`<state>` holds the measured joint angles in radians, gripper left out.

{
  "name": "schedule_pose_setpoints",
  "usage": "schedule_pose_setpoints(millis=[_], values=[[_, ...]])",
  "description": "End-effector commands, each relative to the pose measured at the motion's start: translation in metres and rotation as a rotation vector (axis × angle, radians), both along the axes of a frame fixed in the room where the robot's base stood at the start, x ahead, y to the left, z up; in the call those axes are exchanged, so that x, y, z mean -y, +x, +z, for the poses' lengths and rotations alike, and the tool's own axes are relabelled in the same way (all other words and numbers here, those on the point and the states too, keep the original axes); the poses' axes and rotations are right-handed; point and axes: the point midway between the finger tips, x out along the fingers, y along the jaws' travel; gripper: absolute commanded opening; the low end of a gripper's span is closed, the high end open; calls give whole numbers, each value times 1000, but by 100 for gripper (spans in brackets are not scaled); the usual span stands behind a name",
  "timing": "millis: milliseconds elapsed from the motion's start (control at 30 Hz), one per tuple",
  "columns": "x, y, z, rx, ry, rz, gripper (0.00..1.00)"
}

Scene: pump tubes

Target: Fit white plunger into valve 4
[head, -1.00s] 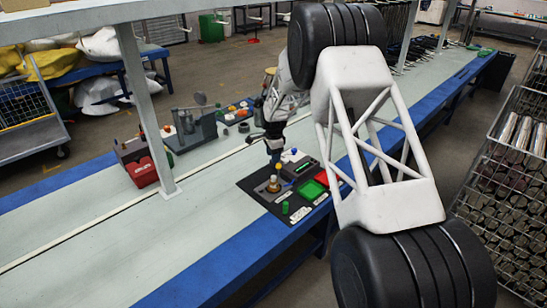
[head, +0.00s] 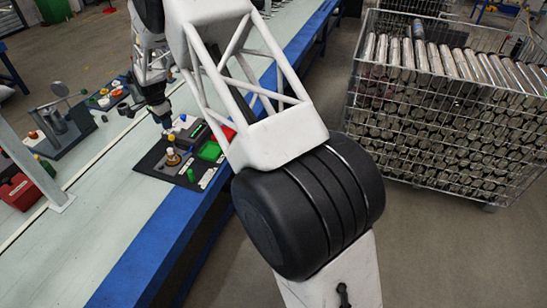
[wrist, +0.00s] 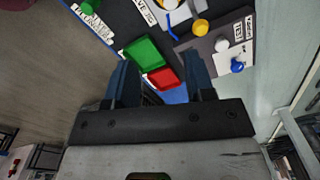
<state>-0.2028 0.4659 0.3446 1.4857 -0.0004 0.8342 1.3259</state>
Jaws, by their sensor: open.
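My gripper (wrist: 162,85) is open and empty, its two blue-grey fingers spread over the edge of the black mat (wrist: 120,15). All are beyond my fingers, to the upper right. In the head view my gripper (head: 163,118) hangs above the far side of the mat. A brass valve-like piece (head: 173,157) stands on the mat. I cannot read which valve is number 4.
A green tray (wrist: 147,54) and a red tray (wrist: 162,78) lie beside the block. A green plunger (wrist: 88,7) is at the upper left. A vise-like fixture (head: 65,128) and a red box (head: 20,191) stand left on the bench. A wire crate of metal tubes (head: 450,110) stands right.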

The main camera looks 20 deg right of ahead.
Motion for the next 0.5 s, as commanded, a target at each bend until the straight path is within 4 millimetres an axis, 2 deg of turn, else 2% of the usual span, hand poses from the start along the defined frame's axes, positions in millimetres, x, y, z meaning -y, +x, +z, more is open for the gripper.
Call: schedule_pose_setpoints(millis=[33,200,500], values=[[5,-7,14,6,1,15,49],[23,-33,57,20,1,81,49],[54,-91,127,46,-2,210,49]])
